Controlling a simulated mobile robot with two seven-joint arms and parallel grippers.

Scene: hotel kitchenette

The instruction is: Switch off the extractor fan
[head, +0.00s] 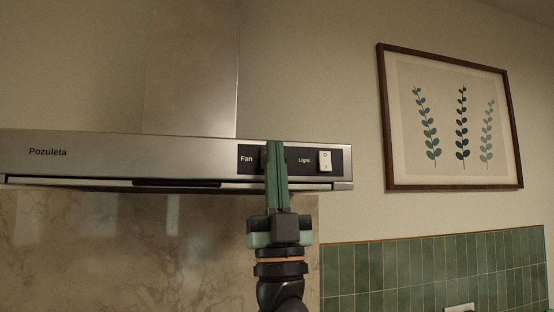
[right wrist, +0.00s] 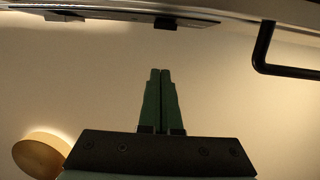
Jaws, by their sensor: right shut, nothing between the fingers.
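The extractor hood (head: 100,158) is a steel unit with a dark control panel (head: 346,160) at its right front. The panel carries a "Fan" label (head: 246,159) and a "Light" label (head: 304,160). A white rocker switch (head: 325,160) sits right of "Light". The fan switch beside "Fan" is hidden behind my right gripper (head: 274,146). That gripper is shut and empty, pointing up in front of the panel; I cannot tell whether it touches. In the right wrist view its closed fingertips (right wrist: 160,72) lie below a dark strip (right wrist: 115,14) with two small protrusions. My left gripper is out of view.
A marbled backsplash (head: 120,250) lies below the hood, with green tiles (head: 430,275) to the right. A framed plant picture (head: 388,120) hangs right of the hood. In the right wrist view a black bar (right wrist: 264,48) is at the right and a round wooden thing (right wrist: 38,155) at lower left.

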